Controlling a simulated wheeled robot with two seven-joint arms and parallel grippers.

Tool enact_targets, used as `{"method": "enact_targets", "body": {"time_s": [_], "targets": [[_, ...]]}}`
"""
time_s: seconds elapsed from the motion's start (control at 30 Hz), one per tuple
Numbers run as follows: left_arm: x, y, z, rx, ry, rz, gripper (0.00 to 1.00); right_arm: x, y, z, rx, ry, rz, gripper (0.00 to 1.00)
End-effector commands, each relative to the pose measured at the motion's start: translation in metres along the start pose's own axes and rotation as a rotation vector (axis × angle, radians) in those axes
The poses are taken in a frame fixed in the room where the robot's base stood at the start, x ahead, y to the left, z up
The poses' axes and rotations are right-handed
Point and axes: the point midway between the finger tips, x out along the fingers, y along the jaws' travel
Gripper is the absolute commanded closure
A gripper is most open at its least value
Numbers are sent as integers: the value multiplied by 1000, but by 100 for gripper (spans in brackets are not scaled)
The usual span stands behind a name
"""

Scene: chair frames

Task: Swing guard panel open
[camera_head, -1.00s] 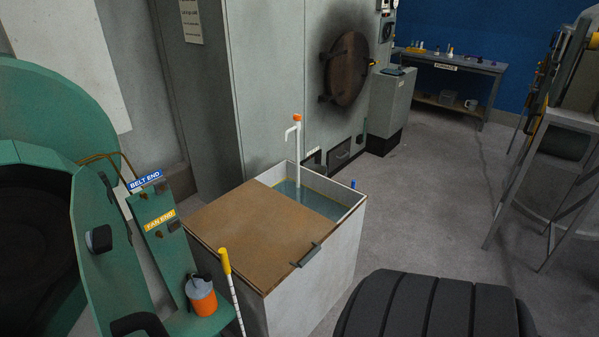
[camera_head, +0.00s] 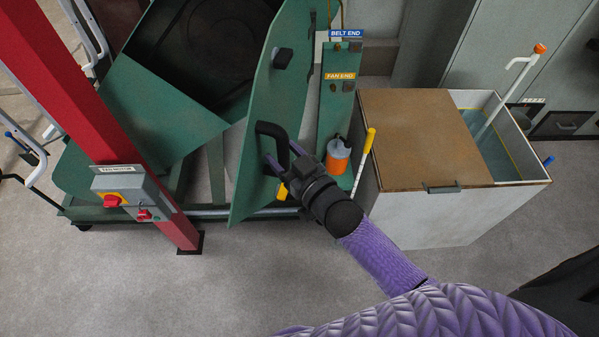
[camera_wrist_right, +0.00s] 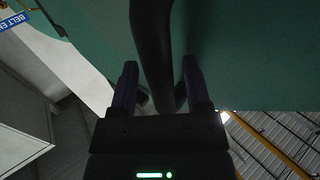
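The green guard panel (camera_head: 268,105) stands out at an angle from the green machine housing (camera_head: 165,125), whose dark round inside shows on its left. A black bar handle (camera_head: 272,130) is on the panel's lower part. My right gripper (camera_head: 283,165) is at this handle. In the right wrist view my right gripper (camera_wrist_right: 160,85) is open, with one finger on each side of the handle (camera_wrist_right: 154,60). A gap shows between the handle and the right finger. Whether the left finger touches it I cannot tell. My left gripper is not in view.
A red post (camera_head: 90,110) with a switch box (camera_head: 135,195) stands at the left. A tank with a brown lid (camera_head: 415,140), a yellow-topped stick (camera_head: 366,150) and an orange container (camera_head: 338,157) are right of the panel. The floor in front is clear.

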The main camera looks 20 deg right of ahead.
Motion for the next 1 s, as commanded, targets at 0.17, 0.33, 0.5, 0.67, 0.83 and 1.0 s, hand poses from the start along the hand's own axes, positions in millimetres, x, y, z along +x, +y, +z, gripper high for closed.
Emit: {"method": "enact_targets", "body": {"time_s": [0.17,0.33,0.5,0.67,0.83,1.0], "targets": [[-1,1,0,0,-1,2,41,-1,0,0,0,-1,0,74],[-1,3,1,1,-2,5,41,-1,0,0,0,-1,0,100],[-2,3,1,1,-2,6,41,-3,2,0,0,0,0,100],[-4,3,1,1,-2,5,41,-9,8,0,-1,-1,0,100],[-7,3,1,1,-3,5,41,-15,14,0,0,-1,0,100],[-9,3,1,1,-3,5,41,-20,20,-1,-1,-1,1,100]]}}
